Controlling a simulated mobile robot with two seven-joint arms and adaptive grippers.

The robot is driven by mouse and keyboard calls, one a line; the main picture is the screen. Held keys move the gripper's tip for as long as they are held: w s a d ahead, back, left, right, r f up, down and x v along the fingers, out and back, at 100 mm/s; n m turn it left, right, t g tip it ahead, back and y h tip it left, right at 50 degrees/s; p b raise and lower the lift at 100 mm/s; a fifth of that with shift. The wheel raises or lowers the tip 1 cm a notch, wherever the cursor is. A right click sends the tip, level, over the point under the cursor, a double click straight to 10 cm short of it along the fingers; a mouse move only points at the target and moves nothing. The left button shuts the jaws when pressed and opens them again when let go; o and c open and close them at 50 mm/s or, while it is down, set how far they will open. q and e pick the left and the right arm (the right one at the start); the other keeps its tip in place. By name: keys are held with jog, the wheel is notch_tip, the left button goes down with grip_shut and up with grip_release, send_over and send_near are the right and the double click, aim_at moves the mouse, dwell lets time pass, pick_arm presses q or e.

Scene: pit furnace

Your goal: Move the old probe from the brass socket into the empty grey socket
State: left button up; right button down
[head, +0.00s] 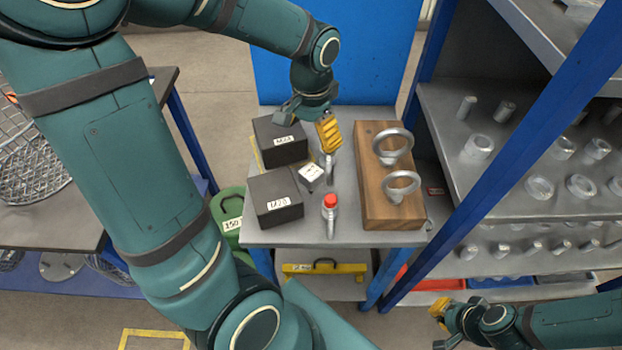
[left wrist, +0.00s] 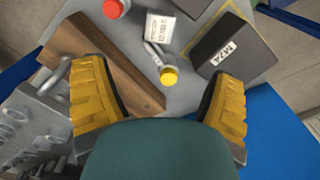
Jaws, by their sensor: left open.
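A red-capped metal probe (head: 330,215) stands upright near the front of the grey table; its red cap (left wrist: 116,8) shows at the top edge of the left wrist view. A yellow-capped metal piece (left wrist: 169,75) lies between my open fingers in that view, untouched; in the head view its grey body (head: 329,172) shows below my gripper. A small white label block (head: 311,172) is beside it. My left gripper (head: 329,140) is open and empty above it. My right gripper (head: 438,309) is at the lower right, far from the table. I cannot make out a brass or an empty grey socket.
A wooden block (head: 368,160) with two large eye bolts stands right of the probes. Two dark boxes, one marked M24 (head: 278,152) and another (head: 273,212), stand at the left. A blue-framed shelf (head: 470,205) with metal parts closes the right side.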

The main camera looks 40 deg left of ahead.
aim_at(311, 171)
pick_arm(q)
notch_tip(311, 171, down, 8)
jog(key=shift+f+b, duration=0.2)
jog(key=shift+b, duration=0.75)
jog(key=f, duration=0.2)
jog(key=f+b, duration=0.1)
jog(key=f, duration=0.2)
jog(key=shift+s+d+f+b, duration=0.1)
jog(key=shift+s+b, duration=0.1)
jog(key=shift+b, duration=0.1)
jog(key=c, duration=1.4)
notch_tip(311, 171, up, 9)
jog(key=shift+f+p, duration=0.15)
jog(key=shift+p, duration=1.1)
jog(key=shift+r, duration=0.75)
